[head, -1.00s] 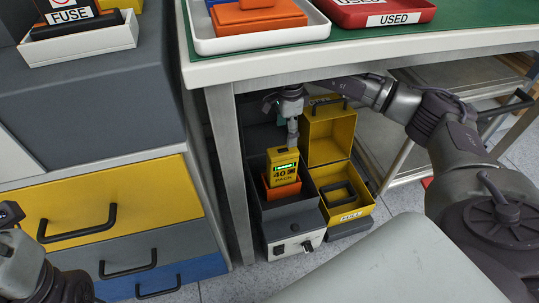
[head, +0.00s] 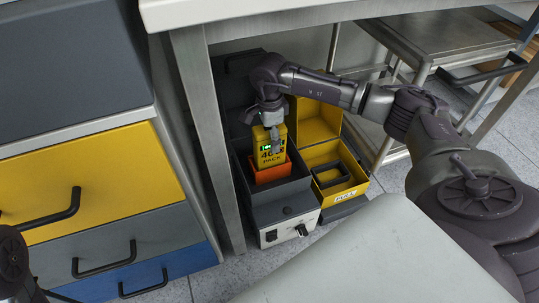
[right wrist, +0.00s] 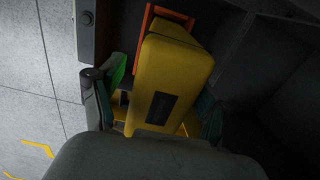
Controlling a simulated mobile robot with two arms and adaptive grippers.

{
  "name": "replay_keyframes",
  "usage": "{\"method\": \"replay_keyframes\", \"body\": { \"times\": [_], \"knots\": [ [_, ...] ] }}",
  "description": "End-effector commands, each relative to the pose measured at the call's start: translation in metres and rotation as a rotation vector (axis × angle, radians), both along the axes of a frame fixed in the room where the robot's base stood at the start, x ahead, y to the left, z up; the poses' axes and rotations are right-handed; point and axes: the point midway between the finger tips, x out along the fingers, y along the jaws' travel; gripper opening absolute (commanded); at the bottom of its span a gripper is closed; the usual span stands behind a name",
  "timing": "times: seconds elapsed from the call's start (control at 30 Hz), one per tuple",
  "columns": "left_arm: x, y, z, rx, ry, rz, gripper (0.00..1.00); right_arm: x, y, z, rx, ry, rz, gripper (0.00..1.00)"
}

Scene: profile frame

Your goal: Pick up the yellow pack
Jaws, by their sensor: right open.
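The yellow pack (head: 269,159), marked PACK and with a small green display, stands upright in an orange holder (head: 283,172) inside a dark open box (head: 283,197) under the bench. My right gripper (head: 274,141) is over the pack's top, pointing down, and hides part of it. In the right wrist view, the pack (right wrist: 172,75) lies between the two open fingers (right wrist: 163,95), one on each side. I cannot tell whether either finger touches it. Only a dark part of my left arm shows at the left edge; its gripper is out of view.
A yellow open case (head: 340,183) stands just right of the dark box. A metal bench leg (head: 207,140) is close on the left, with a drawer cabinet (head: 85,185) beyond it. The bench top (head: 250,12) overhangs the box. A metal trolley (head: 440,40) stands at the right.

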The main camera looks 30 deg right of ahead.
Motion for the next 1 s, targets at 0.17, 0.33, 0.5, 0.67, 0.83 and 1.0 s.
{"method": "replay_keyframes", "body": {
  "times": [0.17, 0.33, 0.5, 0.67, 0.83, 1.0],
  "knots": [
    [-0.0073, -0.0006, 0.0026, 0.002, -0.032, 0.002, 0.52, 0.0002, -0.0003, -0.0166, 0.0, -0.001, 0.0, 0.76],
    [-0.0071, -0.0008, 0.0044, 0.002, -0.031, 0.002, 0.52, 0.0002, -0.0004, -0.0156, 0.0, -0.001, 0.0, 0.76],
    [-0.0071, -0.0008, 0.0043, 0.002, -0.031, 0.002, 0.52, 0.0001, -0.0003, -0.0155, 0.0, 0.0, 0.0, 0.56],
    [-0.0072, -0.0007, 0.0042, 0.002, -0.031, 0.002, 0.52, 0.0001, -0.0002, -0.0155, 0.0, 0.0, 0.0, 0.29],
    [-0.0073, -0.0009, 0.0041, 0.002, -0.031, 0.002, 0.52, 0.0001, -0.0003, -0.0155, 0.0, 0.0, 0.0, 0.01],
    [-0.0075, -0.0009, 0.0043, 0.002, -0.032, 0.001, 0.52, 0.0008, -0.0002, -0.0143, 0.001, -0.002, 0.0, 0.0]
  ]
}}
